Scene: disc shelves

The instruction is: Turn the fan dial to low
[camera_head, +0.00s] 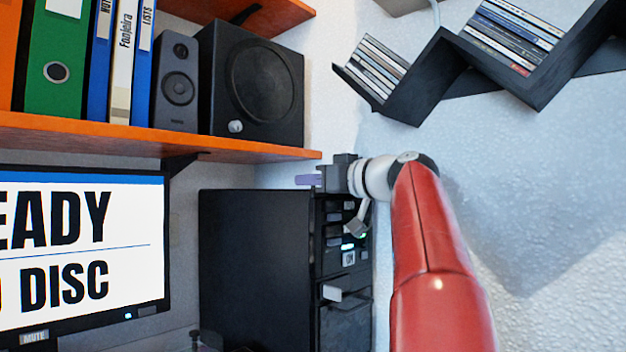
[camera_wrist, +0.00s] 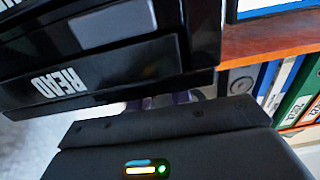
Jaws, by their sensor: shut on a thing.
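I cannot make out the fan dial in either view. My gripper (camera_head: 308,180) is at the upper front edge of the black tower (camera_head: 255,250), reaching left just above its top. A narrow purple piece shows at its fingers, and I cannot tell whether this is a finger or something held. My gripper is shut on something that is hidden. In the wrist view, purple parts of my gripper (camera_wrist: 180,97) show between the dark wrist housing and a black cabinet front marked READ (camera_wrist: 130,70).
The orange shelf (camera_head: 130,139) with speakers and binders hangs just above and left of my gripper. A monitor (camera_head: 85,250) stands at the left. Black zigzag disc shelves (camera_head: 450,60) hang on the upper right wall. A light tray or handle (camera_head: 335,293) juts from the tower front.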

